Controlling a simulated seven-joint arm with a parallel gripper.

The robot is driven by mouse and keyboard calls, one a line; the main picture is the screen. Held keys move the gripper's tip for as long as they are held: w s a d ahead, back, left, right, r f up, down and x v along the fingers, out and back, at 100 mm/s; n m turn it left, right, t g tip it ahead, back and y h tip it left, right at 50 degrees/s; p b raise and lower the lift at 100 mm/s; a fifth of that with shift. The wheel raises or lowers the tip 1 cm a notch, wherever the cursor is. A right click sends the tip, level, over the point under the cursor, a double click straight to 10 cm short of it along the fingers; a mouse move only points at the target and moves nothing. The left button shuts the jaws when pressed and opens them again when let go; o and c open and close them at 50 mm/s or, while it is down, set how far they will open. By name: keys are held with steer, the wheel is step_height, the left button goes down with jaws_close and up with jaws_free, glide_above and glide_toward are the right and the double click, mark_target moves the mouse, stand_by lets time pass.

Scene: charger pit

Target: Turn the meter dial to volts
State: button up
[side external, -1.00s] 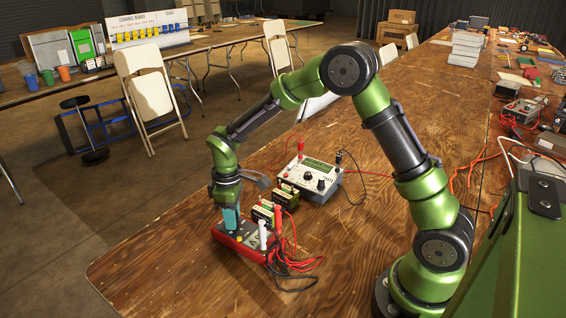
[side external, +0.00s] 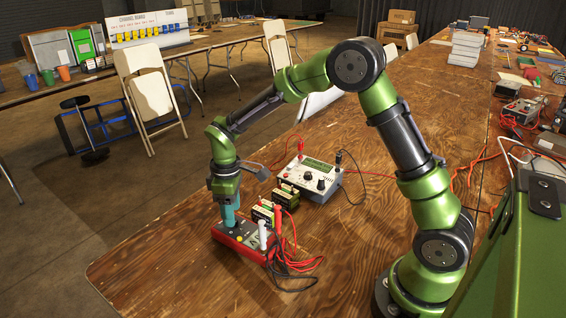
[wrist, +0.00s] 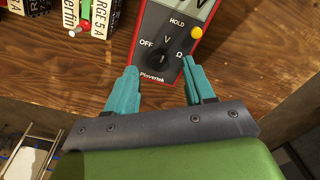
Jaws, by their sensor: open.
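The red meter (side external: 217,231) lies on the wooden table at the table's near left part. In the wrist view the red meter (wrist: 138,45) has a dark dial (wrist: 168,62) with OFF at its left, V above it and an ohm mark at its right. A white line shows on the dial, but I cannot tell for sure which end points. My gripper (wrist: 159,68) is open, with one teal finger left of the dial and one to its right, and nothing held. In the side view my gripper (side external: 230,222) points down over the meter; finger contact is unclear.
A yellow HOLD button (wrist: 196,32) sits on the meter. Red and white probes (side external: 263,236) and tangled leads lie close to its right side. Black battery-like blocks (side external: 287,197) and a grey instrument box (side external: 314,179) stand behind. The table's front left is clear.

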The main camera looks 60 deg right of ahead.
step_height(320, 180, up, 15)
steer(key=shift+f, duration=0.15)
stand_by(0.4)
